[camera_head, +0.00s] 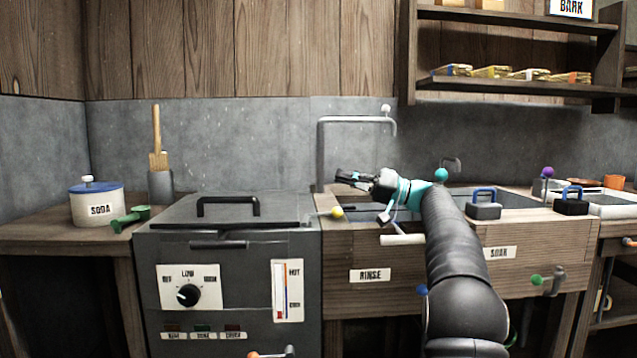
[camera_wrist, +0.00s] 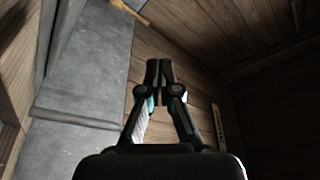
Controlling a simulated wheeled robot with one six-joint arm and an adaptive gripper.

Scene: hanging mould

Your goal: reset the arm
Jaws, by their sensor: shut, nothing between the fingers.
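My gripper (camera_head: 354,179) is held out over the rinse sink, in front of the grey faucet pipe, pointing left. In the wrist view my gripper (camera_wrist: 159,68) has its two fingertips together, with nothing between them. My arm rises from the lower right of the head view and bends left at the wrist. The wrist view looks toward wooden boards and a grey wall, and no object is close to the fingertips there.
A dark boiler (camera_head: 225,240) with a handled lid stands left of the sinks. A tall faucet (camera_head: 321,150) rises behind my gripper. A soda pot (camera_head: 97,205) and a brush holder (camera_head: 160,187) stand at left. A shelf (camera_head: 520,84) hangs at upper right.

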